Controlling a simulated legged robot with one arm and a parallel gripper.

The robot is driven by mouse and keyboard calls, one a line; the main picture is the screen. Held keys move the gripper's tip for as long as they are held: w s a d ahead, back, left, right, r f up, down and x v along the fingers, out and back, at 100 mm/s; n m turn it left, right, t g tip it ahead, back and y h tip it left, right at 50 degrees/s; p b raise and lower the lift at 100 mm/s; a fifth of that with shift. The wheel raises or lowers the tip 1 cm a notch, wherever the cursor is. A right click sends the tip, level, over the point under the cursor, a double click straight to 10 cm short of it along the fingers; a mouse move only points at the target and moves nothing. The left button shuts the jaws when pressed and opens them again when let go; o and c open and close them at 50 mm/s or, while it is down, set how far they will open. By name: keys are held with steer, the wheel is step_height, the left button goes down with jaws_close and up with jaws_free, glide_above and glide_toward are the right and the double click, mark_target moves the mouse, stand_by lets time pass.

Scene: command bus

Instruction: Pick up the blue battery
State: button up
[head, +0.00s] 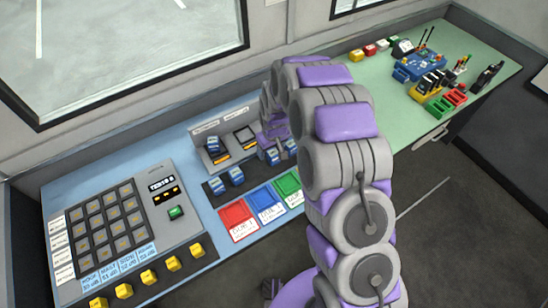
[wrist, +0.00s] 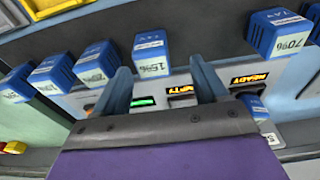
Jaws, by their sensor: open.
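Several blue batteries show in the wrist view. One marked 70% (wrist: 277,34) is at the upper right. Another battery (wrist: 254,106) is right of the fingers, by a lit display. In the head view, two batteries (head: 236,177) lie on a dark strip and one (head: 213,145) sits in the grey charger; my arm hides most of my gripper.
Red (head: 237,217), blue (head: 265,202) and green (head: 288,184) pads lie in front of the dark strip. A grey keypad panel (head: 188,211) is at the left. A green counter (head: 385,105) holds coloured bins and tools at the right. Small lit displays (wrist: 182,90) show between my fingers.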

mark_target(268, 153)
steer(key=f, duration=0.1)
steer(key=a+f+b, duration=0.1)
steer(key=f, duration=0.1)
steer(key=shift+w+d+f, duration=0.15)
steer(key=shift+d+f, duration=0.2)
steer(key=shift+d, duration=0.3)
steer(key=shift+w+d+f, duration=0.1)
steer(key=shift+d+f, duration=0.25)
steer(key=shift+d, duration=0.25)
steer(key=shift+d+r, duration=0.1)
steer(key=shift+d, duration=0.25)
steer(key=shift+a, duration=0.3)
steer(key=shift+c, duration=1.1)
steer(key=shift+a+f, duration=0.2)
steer(key=shift+a, duration=0.9)
steer(key=c, duration=0.4)
steer(key=shift+d, duration=0.4)
steer(key=c, duration=0.4)
steer(key=shift+d+r, duration=0.2)
steer(key=shift+d, duration=0.5)
steer(key=shift+c, duration=0.7)
